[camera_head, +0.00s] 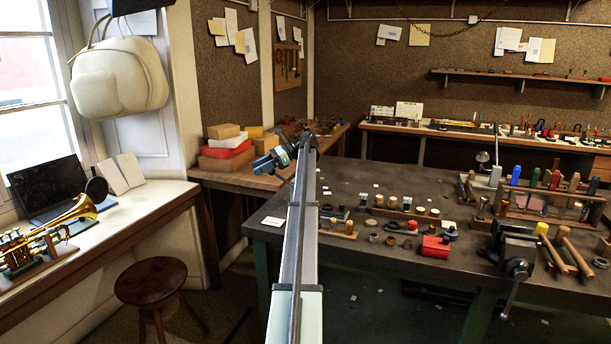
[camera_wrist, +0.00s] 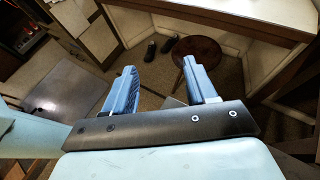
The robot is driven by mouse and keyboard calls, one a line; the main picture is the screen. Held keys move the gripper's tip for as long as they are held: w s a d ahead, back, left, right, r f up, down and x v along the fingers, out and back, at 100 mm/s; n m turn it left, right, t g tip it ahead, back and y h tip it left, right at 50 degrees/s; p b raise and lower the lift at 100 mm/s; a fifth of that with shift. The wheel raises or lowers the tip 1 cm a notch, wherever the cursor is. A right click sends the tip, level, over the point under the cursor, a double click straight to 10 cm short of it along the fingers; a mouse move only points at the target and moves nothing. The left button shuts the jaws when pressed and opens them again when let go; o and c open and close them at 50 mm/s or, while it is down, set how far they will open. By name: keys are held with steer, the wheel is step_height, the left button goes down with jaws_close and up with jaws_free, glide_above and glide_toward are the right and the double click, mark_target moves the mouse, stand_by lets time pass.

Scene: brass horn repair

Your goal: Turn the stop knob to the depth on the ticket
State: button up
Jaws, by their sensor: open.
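My gripper (camera_head: 270,161) is at the far end of my outstretched arm, raised near the left end of the dark workbench (camera_head: 345,185). In the wrist view my gripper (camera_wrist: 160,68) has two blue fingers spread apart with nothing between them. Below them are the floor and a round stool. I cannot pick out the stop knob in either view; it may be too small or hidden. A small white card (camera_head: 273,221) lies at the bench's left front corner, but whether it is the ticket cannot be told.
A vise (camera_head: 512,250) and a tool rack stand at the bench's right. A red box (camera_head: 435,246) and several small parts lie mid-bench. The wooden stool (camera_head: 151,282) stands left, below a counter with a brass horn (camera_head: 70,212). The bench's back left is fairly clear.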

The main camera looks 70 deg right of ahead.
steer(key=w+a+f+g+h, duration=0.1)
steer(key=w+a+f+g, duration=0.35)
steer(key=w+a, duration=0.6)
step_height(320, 180, down, 7)
steer(key=s+a+g+h, duration=0.1)
steer(key=a+g+h, duration=0.15)
steer(key=h, duration=0.25)
steer(key=s+d+r+g+h, duration=0.1)
steer(key=s+d+g+h, duration=0.7)
steer(key=s, duration=0.4)
steer(key=s+d+r+n+g+h, duration=0.2)
steer(key=s+d+r+n+h, duration=0.2)
steer(key=d+r+n+h, duration=0.35)
steer(key=shift+m+y, duration=0.75)
steer(key=shift+m, duration=0.2)
steer(key=x, duration=0.4)
steer(key=r+x, duration=0.1)
steer(key=x, duration=0.8)
steer(key=shift+d+r, duration=0.2)
steer(key=shift+d, duration=0.1)
